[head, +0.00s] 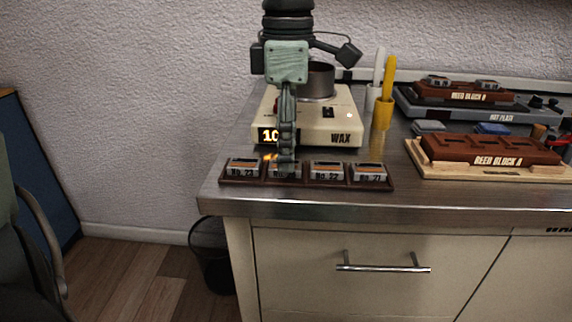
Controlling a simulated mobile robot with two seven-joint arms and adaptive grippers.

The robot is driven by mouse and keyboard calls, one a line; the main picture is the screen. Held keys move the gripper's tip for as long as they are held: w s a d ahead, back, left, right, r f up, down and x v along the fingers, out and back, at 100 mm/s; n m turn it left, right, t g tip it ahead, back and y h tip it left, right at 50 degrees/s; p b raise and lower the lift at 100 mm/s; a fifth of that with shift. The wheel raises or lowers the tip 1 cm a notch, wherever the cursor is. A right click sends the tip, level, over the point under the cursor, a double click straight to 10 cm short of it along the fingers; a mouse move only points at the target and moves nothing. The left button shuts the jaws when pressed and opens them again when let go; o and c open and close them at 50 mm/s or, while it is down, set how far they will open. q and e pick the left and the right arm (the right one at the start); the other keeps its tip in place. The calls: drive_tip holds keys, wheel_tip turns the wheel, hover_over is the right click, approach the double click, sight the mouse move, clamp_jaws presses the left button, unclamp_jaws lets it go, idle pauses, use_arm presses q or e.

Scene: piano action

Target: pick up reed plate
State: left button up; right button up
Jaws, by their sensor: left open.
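A dark brown tray (223,180) near the bench's front edge holds a row of several small reed plates. They are grey with dark, orange-edged tops and number labels. The leftmost plate (242,170) seems to read No. 23. The second plate (272,171) is partly hidden behind my left gripper (285,168). To the right are a third plate (327,170) and a rightmost plate (368,172). My left gripper points straight down, open, with its fingertips at the second plate. I cannot tell whether they touch it. My right gripper is not in view.
A cream wax heater (340,112) with a metal pot (317,80) stands behind the tray. Right of it are a yellow holder (382,112), reed block A (485,150) on a wooden base, and reed block B (455,95) on a hot plate (420,104). Bare bench lies right of the tray.

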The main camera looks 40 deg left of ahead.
use_arm(q)
wheel_tip(320, 180, down, 2)
drive_tip(key=shift+f, duration=0.15)
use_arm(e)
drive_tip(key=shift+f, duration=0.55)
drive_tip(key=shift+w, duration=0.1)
use_arm(q)
drive_tip(key=c, duration=0.4)
clamp_jaws()
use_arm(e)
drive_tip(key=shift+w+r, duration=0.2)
